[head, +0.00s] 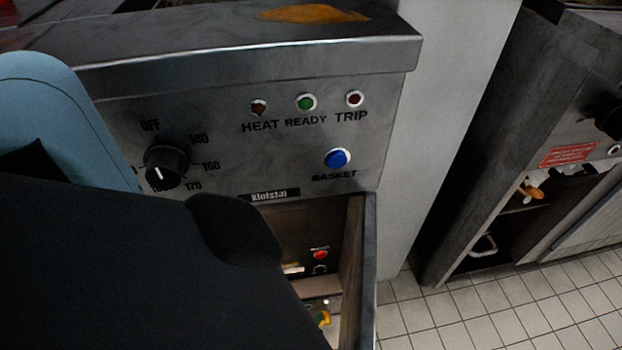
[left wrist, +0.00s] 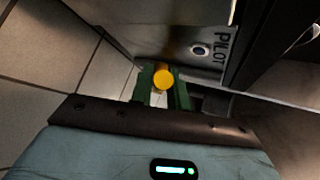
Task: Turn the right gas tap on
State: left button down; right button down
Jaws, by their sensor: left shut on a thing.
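In the left wrist view, the two green fingers of my left gripper (left wrist: 162,92) are shut on a yellow round-ended gas tap (left wrist: 162,76), one finger on each side. In the head view, a small yellow and green patch shows low in the open compartment under the fryer panel, where the tap (head: 324,318) and fingertips are mostly hidden by my arm. The tap's handle angle cannot be made out. An orange handle (head: 533,191) shows in the separate appliance at the right. My right gripper is in neither view.
The fryer panel (head: 230,130) has a black dial (head: 166,167), three lamps and a blue button (head: 337,159). A red button (head: 320,254) shows inside the compartment. A PILOT button (left wrist: 200,50) is near my gripper. Compartment wall (head: 357,270) stands close right; tiled floor is clear beyond.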

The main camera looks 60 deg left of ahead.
pick_arm(q)
jog(key=shift+r, duration=0.15)
jog(key=shift+g, duration=0.3)
jog(key=c, duration=1.4)
grip_release()
jog(key=shift+c, duration=0.2)
jog(key=shift+o, duration=0.5)
jog(key=shift+p, duration=0.3)
